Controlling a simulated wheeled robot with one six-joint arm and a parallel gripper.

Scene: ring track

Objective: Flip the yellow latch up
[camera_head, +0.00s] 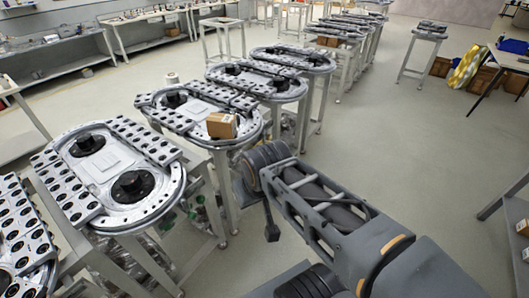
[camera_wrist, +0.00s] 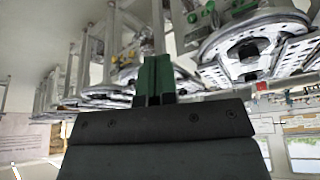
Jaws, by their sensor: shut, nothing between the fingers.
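I cannot make out a yellow latch for certain in either view. A small yellowish spot shows in the wrist view among the track's supports, too small to identify. The ring track is a row of grey oval platforms on stands; the nearest full one (camera_head: 112,175) has two black round hubs, and an oval platform also shows in the wrist view (camera_wrist: 252,45), which looks upside down. My gripper (camera_wrist: 155,72) has green fingers, shut and empty, pointing toward the row of stands. In the head view I cannot clearly make out the gripper beyond my arm.
A cardboard box (camera_head: 221,125) sits on the second platform. A white roll (camera_head: 171,79) stands behind it. Workbenches (camera_head: 62,62) line the left wall. A yellow-and-white bag (camera_head: 467,68) is at the far right near a table. The floor (camera_head: 355,125) right of the platforms is clear.

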